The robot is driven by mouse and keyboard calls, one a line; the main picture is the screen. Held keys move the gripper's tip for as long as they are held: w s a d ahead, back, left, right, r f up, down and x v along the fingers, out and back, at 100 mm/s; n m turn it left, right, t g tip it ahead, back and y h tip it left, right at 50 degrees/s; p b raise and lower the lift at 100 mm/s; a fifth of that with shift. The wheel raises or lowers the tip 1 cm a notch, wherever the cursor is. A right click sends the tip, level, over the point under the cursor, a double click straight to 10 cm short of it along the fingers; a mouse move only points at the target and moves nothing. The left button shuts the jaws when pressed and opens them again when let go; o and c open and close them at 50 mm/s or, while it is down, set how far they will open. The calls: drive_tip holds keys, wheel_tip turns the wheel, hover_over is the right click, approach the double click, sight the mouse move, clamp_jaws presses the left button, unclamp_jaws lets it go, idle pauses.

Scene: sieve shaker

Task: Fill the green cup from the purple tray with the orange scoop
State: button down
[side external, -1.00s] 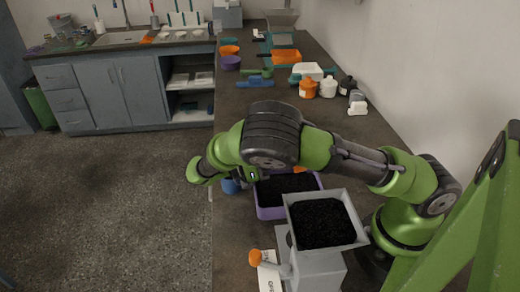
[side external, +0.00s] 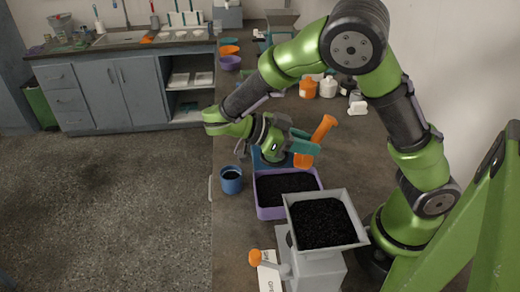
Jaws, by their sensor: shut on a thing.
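The purple tray (side external: 270,213) sits on the bench and holds black granules. My gripper (side external: 304,146) is shut on the orange scoop (side external: 323,128). It holds the scoop near the tray's far right side, with the handle angled up to the right and the scoop's lower end down. I cannot see what the scoop's bowl holds. A blue cup (side external: 231,185) stands upright just left of the tray with dark material inside. I make out no green cup.
A grey machine with a hopper full of black granules (side external: 325,222) stands in front of the tray. Orange (side external: 307,88) and white bottles stand at the back right. Bowls, one purple (side external: 230,63), stand at the far left bench edge. A blue object (side external: 262,160) is partly hidden behind the tray.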

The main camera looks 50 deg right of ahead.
sight(314, 135)
drive_tip(key=shift+s+d+r+t+y, duration=0.1)
drive_tip(key=shift+s+d+t+y, duration=0.1)
drive_tip(key=shift+t+y, duration=0.1)
drive_tip(key=shift+s+d+t+y, duration=0.4)
drive_tip(key=shift+d+t+y, duration=0.05)
drive_tip(key=shift+t+y, duration=0.45)
drive_tip(key=shift+s+d+t+y, duration=0.3)
drive_tip(key=shift+t+y, duration=0.4)
drive_tip(key=shift+y, duration=0.1)
drive_tip(key=shift+s+d+t+y, duration=0.15)
drive_tip(key=shift+t+y, duration=0.25)
drive_tip(key=shift+y, duration=0.1)
drive_tip(key=shift+s+d+f+t+y, duration=0.15)
drive_tip(key=shift+d+f+t+y, duration=0.05)
drive_tip(key=shift+t+y, duration=0.4)
drive_tip(key=shift+s+d+f+t+y, duration=0.15)
drive_tip(key=shift+t+y, duration=0.45)
